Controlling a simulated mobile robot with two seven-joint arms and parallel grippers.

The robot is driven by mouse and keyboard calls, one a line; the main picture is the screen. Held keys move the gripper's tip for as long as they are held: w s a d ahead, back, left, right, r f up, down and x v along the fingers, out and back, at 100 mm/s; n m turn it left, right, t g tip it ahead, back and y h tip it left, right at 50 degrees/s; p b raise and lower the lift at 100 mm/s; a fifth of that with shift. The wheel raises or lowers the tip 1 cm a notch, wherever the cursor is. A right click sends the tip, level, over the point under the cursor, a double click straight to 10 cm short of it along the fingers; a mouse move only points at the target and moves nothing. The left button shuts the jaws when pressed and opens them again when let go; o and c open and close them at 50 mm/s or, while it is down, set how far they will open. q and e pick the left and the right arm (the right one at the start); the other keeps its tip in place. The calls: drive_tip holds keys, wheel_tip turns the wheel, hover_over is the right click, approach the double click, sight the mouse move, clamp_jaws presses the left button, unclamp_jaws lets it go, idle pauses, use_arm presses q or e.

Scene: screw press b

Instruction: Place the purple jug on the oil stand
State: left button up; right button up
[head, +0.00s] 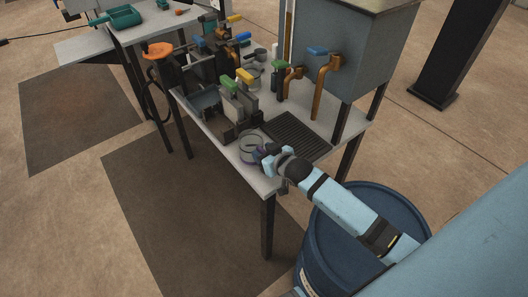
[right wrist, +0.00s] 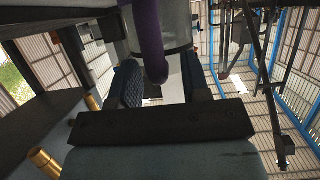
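The purple jug (head: 251,146) is a clear vessel with a purple handle. In the head view it stands near the front corner of the grey table. My right gripper (head: 266,156) is at its right side, by the handle. In the right wrist view the purple handle (right wrist: 151,45) lies between the two spread fingers (right wrist: 165,84), with a gap to the right finger. The clear jug body is beyond it. A dark grooved grate (head: 297,134), perhaps the oil stand, lies right of the jug below the taps. My left gripper is out of view.
A grey tank (head: 368,50) with taps stands behind the grate. Green- and yellow-handled devices (head: 240,95) crowd the table (head: 215,124) behind the jug. A blue barrel (head: 335,245) stands on the floor below my right arm. The grate looks bare.

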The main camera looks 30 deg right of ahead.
drive_tip(key=shift+s+r, duration=0.2)
drive_tip(key=shift+r, duration=0.05)
drive_tip(key=p+v, duration=0.1)
drive_tip(key=v, duration=1)
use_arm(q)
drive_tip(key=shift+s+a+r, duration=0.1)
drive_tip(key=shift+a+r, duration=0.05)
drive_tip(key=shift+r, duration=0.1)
use_arm(e)
drive_tip(key=s+a+f+g+y, duration=0.1)
drive_tip(key=s+a+f+g, duration=0.1)
drive_tip(key=s+a+f, duration=0.8)
drive_tip(key=s+a, duration=0.2)
drive_tip(key=s, duration=0.1)
drive_tip(key=shift+s+n+g+y, duration=0.3)
drive_tip(key=shift+n+g, duration=0.1)
drive_tip(key=shift+d, duration=0.1)
use_arm(q)
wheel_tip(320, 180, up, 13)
drive_tip(key=p, duration=1.5)
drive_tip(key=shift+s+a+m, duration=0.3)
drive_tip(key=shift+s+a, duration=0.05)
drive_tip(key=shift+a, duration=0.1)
use_arm(e)
wheel_tip(320, 180, up, 13)
drive_tip(key=d, duration=0.1)
drive_tip(key=shift+s+n, duration=0.3)
drive_tip(key=shift+s, duration=0.1)
